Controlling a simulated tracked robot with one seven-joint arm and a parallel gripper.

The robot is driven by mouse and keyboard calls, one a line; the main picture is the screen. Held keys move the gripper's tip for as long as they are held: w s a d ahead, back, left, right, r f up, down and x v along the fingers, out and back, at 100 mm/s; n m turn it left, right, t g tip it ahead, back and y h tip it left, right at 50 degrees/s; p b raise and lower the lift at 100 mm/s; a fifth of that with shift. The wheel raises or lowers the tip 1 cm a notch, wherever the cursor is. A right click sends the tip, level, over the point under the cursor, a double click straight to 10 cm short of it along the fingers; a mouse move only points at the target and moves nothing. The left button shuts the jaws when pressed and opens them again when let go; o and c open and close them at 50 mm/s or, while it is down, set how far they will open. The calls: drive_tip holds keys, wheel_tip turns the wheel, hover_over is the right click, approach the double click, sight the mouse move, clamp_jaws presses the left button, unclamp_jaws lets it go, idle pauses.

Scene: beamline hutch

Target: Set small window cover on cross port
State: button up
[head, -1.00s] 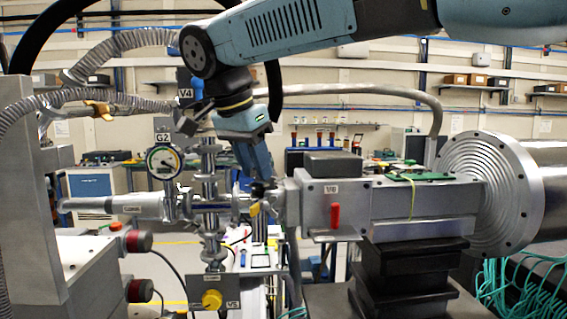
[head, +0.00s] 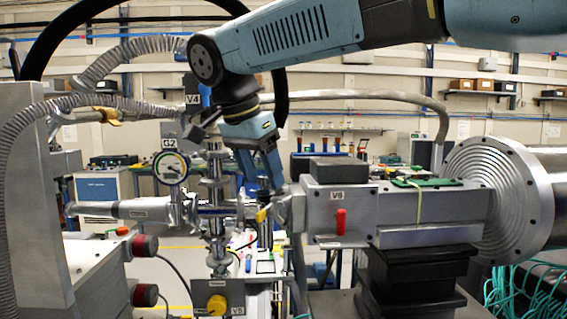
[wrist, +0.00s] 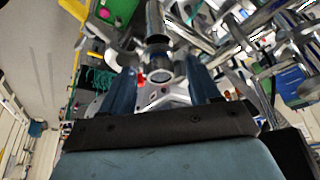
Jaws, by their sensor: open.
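The vacuum cross (head: 214,204) stands left of centre in the head view, a vertical stack of metal flanges with side arms. My gripper (head: 262,182) points down just to its right, near the left end of the V6 valve body. In the wrist view my gripper (wrist: 162,74) shows two blue fingers spread apart. A small round metal ring with a pale centre (wrist: 159,76) lies between them. I cannot tell whether this ring is the small window cover or a bare port flange, or whether the fingers touch it. I cannot make out the cover in the head view.
The V6 valve body (head: 340,205) with its red handle stands close right of my gripper. A G2 gauge (head: 171,168) and the V5 valve with a yellow knob (head: 217,305) are on the left. A large round flange (head: 490,203) fills the right. Hoses hang at upper left.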

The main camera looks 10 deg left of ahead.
drive_tip(key=v, duration=1.4)
drive_tip(key=w+d+f+n, duration=0.1)
drive_tip(key=d+f, duration=0.3)
drive_tip(key=d, duration=0.3)
drive_tip(key=w+d+f+n+y, duration=0.1)
drive_tip(key=d+f, duration=0.2)
drive_tip(key=d, duration=0.5)
drive_tip(key=w+d+f+n, duration=0.2)
drive_tip(key=d+f, duration=0.2)
drive_tip(key=d, duration=0.3)
drive_tip(key=s+d+f+n+t, duration=0.1)
drive_tip(key=s+d+f, duration=0.3)
drive_tip(key=d+f, duration=0.4)
drive_tip(key=s+d+f+n+y, duration=0.1)
drive_tip(key=s+d+f, duration=0.4)
drive_tip(key=d+f, duration=0.4)
drive_tip(key=shift+s+f+t, duration=0.2)
drive_tip(key=shift+f+t, duration=0.2)
drive_tip(key=shift+f, duration=0.15)
drive_tip(key=shift+d, duration=0.15)
